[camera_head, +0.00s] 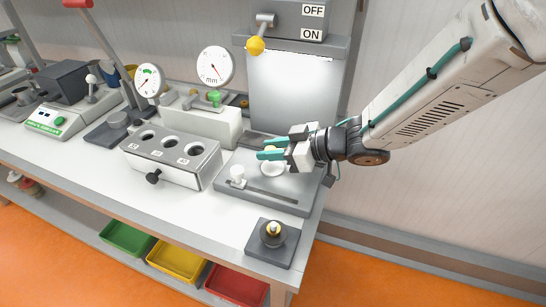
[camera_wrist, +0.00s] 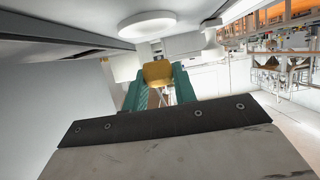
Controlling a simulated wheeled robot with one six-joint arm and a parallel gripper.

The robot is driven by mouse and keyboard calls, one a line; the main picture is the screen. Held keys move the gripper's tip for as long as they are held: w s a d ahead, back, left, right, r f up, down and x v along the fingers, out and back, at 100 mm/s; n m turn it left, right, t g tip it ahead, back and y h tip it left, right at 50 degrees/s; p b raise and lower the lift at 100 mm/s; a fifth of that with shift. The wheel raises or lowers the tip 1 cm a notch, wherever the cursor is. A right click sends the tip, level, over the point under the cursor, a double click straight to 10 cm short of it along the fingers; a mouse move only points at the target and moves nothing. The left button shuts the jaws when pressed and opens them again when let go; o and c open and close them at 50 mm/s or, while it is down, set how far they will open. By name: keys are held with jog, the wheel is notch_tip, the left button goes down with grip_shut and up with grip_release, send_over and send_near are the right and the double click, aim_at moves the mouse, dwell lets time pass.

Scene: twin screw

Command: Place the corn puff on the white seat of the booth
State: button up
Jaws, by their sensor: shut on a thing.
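My gripper (camera_head: 271,152) reaches in from the right, and its teal fingers are shut on the corn puff. The corn puff is a small yellow-tan piece, mostly hidden by the fingers in the head view. It shows clearly between the fingertips in the wrist view (camera_wrist: 157,72). The white seat (camera_head: 272,169) is a round white disc just below the fingers in the head view; it also shows in the wrist view (camera_wrist: 147,25). The seat is on the grey base of the booth (camera_head: 286,195), which has a pale upright panel behind. The corn puff appears apart from the seat.
A white knob (camera_head: 237,173) stands left of the seat. A grey block with several holes (camera_head: 172,153) is farther left. Dials stand behind, and a lever with a yellow knob (camera_head: 255,46) hangs above. A small dark stand (camera_head: 272,240) is at the bench's front.

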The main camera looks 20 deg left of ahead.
jog(key=shift+f, duration=1.4)
jog(key=o, duration=0.7)
jog(key=shift+f, duration=0.1)
jog(key=shift+r, duration=0.2)
jog(key=v, duration=1.2)
jog(key=shift+d+f, duration=0.1)
